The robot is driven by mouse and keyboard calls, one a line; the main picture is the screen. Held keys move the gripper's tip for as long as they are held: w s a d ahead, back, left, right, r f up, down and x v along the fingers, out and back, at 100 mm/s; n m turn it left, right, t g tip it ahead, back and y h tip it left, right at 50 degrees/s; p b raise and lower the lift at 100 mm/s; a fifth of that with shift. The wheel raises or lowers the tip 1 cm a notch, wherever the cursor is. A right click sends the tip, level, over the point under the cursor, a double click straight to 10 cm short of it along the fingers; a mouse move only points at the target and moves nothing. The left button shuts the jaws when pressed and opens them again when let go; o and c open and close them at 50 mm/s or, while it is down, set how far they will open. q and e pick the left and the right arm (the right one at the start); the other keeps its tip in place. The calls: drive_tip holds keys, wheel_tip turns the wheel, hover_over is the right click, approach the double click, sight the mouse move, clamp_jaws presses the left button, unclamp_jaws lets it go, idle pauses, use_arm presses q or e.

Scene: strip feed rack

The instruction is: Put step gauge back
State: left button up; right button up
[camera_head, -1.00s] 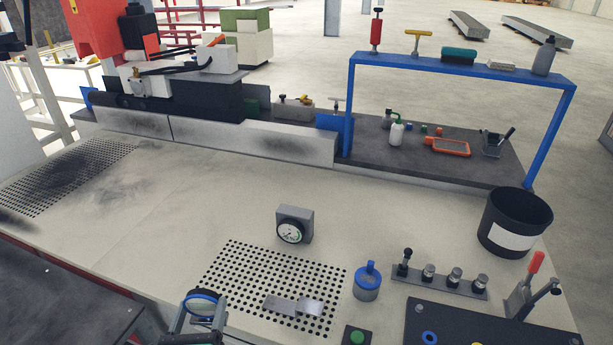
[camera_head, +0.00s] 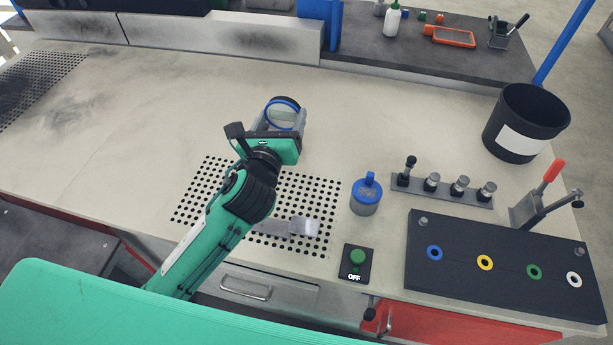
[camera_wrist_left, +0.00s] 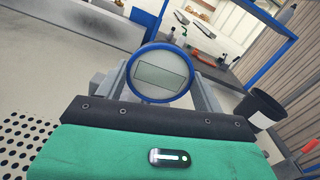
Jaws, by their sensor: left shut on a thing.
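My left gripper (camera_head: 284,122) is shut on a round thing with a blue rim (camera_head: 299,108). In the left wrist view the same round thing (camera_wrist_left: 163,73) stands between the fingers and shows a pale face with a rectangle. My left gripper is above the bench, beyond the perforated area. A silver stepped metal piece (camera_head: 304,227), which looks like the step gauge, lies on the perforated area (camera_head: 323,190). It is nearer the front edge than the gripper, and my left arm partly covers its left end. My right gripper is not in view.
A blue-lidded pot (camera_head: 366,196), a row of small posts (camera_head: 441,190) and a black panel with coloured rings (camera_head: 500,268) stand at the right. A black bin (camera_head: 526,122) is behind them. An OFF button box (camera_head: 357,263) is near the front edge. The bench's left middle is clear.

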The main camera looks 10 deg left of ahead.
use_arm(q)
drive_tip(key=shift+w+d, duration=0.25)
drive_tip(key=shift+w, duration=0.1)
drive_tip(key=shift+d+f+b, duration=0.1)
drive_tip(key=shift+f+b, duration=2.45)
drive_tip(key=shift+f, duration=7.2)
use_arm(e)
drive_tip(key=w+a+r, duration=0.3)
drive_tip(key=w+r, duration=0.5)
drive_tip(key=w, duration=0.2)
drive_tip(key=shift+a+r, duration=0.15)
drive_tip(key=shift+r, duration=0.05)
use_arm(q)
drive_tip(key=shift+f, duration=0.15)
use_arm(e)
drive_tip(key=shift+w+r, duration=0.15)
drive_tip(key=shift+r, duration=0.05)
use_arm(q)
drive_tip(key=o, duration=1.1)
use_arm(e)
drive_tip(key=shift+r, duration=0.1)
